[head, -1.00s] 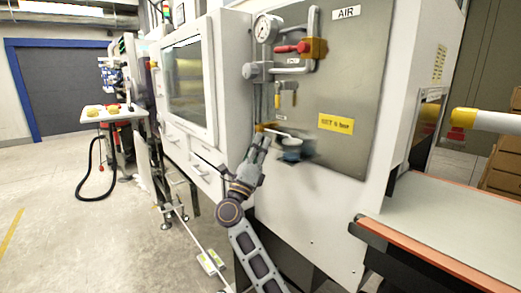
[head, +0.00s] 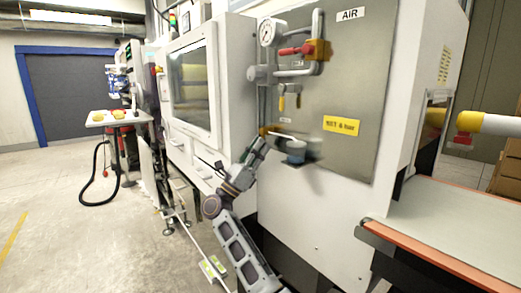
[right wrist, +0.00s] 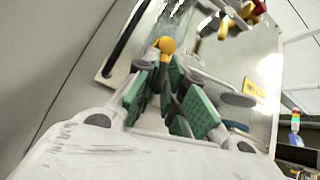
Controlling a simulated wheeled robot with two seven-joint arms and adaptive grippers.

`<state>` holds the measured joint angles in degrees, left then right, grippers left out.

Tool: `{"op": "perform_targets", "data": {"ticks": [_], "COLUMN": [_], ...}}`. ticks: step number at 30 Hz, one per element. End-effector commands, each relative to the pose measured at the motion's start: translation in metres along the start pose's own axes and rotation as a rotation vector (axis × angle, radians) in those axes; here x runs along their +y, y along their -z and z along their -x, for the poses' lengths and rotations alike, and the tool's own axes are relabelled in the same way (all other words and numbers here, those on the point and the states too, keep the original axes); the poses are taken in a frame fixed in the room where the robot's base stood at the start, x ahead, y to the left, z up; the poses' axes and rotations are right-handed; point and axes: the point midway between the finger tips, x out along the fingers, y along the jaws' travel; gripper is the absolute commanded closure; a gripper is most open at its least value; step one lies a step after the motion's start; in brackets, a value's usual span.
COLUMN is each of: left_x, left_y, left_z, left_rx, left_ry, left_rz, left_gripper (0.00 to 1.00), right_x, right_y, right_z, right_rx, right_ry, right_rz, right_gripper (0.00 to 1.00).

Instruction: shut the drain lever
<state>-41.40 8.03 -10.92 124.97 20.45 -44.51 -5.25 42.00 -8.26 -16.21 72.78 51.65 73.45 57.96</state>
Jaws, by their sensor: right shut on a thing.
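The drain lever is at the low left of the grey air panel (head: 340,85), where a yellow-orange part (head: 265,130) shows just above my right gripper (head: 258,146). In the right wrist view, a yellow rounded end (right wrist: 166,45) stands between and beyond the green-padded fingers of the right gripper (right wrist: 168,88). The fingers are shut on the lever, and they hide much of it. A thin pale rod runs right from the yellow part in the head view. My left gripper is in neither view.
A small blue-grey cup (head: 296,152) sits on a dark ledge right of the gripper. Above are two hanging yellow-tipped handles (head: 282,103), a red-handled valve (head: 296,50) and a gauge (head: 267,32). A conveyor belt (head: 460,215) is at the lower right.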

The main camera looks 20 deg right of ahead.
Motion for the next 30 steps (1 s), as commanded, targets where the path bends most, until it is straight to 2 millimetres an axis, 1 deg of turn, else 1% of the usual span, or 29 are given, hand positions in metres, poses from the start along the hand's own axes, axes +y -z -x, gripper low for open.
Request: {"op": "perform_targets", "data": {"ticks": [5, 15, 30], "left_x": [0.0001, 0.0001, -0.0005], "left_y": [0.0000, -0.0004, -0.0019], "left_z": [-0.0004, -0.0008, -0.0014], "left_rx": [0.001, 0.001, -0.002], "left_ry": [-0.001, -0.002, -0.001], "left_rz": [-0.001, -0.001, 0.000], "left_gripper": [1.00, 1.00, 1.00], "right_x": [0.0047, 0.0081, 0.0088], "right_y": [-0.0002, -0.0008, -0.0011], "right_z": [0.0010, 0.0008, 0.0003], "right_rx": [0.015, 0.032, 0.036], "right_ry": [0.048, 0.108, 0.118], "right_rz": [-0.047, -0.106, -0.119], "right_gripper": [1.00, 1.00, 1.00]}}
